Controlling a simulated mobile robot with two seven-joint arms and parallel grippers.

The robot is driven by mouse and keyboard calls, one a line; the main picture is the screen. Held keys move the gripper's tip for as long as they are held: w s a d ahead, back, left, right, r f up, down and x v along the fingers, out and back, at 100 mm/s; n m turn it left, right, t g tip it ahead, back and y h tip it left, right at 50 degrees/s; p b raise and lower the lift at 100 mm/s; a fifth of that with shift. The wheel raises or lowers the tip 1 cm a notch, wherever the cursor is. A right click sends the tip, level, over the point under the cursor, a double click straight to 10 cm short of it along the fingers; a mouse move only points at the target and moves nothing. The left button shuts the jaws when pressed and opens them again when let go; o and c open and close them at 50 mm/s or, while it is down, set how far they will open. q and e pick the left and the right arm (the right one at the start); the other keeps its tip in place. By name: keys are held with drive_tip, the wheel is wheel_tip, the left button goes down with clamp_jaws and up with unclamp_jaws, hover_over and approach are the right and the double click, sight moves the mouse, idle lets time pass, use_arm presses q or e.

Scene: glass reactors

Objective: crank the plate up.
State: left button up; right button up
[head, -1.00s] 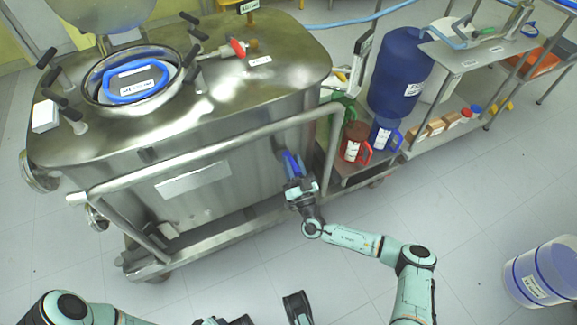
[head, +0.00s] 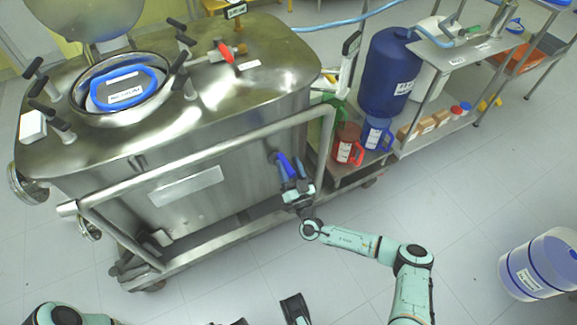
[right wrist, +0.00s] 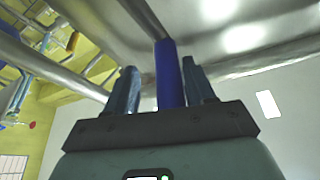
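A blue handle (head: 284,166) shows low on the right end of the large steel vessel (head: 225,125), below its tubular rail. I cannot tell for certain that it is the crank. My right gripper (head: 297,186) is at this handle. In the right wrist view the blue handle (right wrist: 169,75) stands between the two fingers of the right gripper (right wrist: 163,90). A gap shows on the left side; the right finger is very close, and contact is unclear. No plate is clearly identifiable.
The steel rail (head: 200,155) runs just above the right gripper. A red jug (head: 346,150) and a blue jug (head: 376,135) stand on a low shelf to the right, near a blue drum (head: 388,80). A tub (head: 540,265) stands at far right. The floor between is clear.

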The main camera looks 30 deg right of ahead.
drive_tip(key=shift+a+r, duration=0.1)
drive_tip(key=shift+s, duration=0.25)
use_arm(q)
drive_tip(key=shift+s+d+r+p, duration=0.35)
drive_tip(key=shift+s+r+p, duration=0.2)
drive_tip(key=shift+s, duration=0.25)
use_arm(e)
drive_tip(key=d+v, duration=0.1)
drive_tip(key=v, duration=1.2)
drive_tip(key=shift+a, duration=0.5)
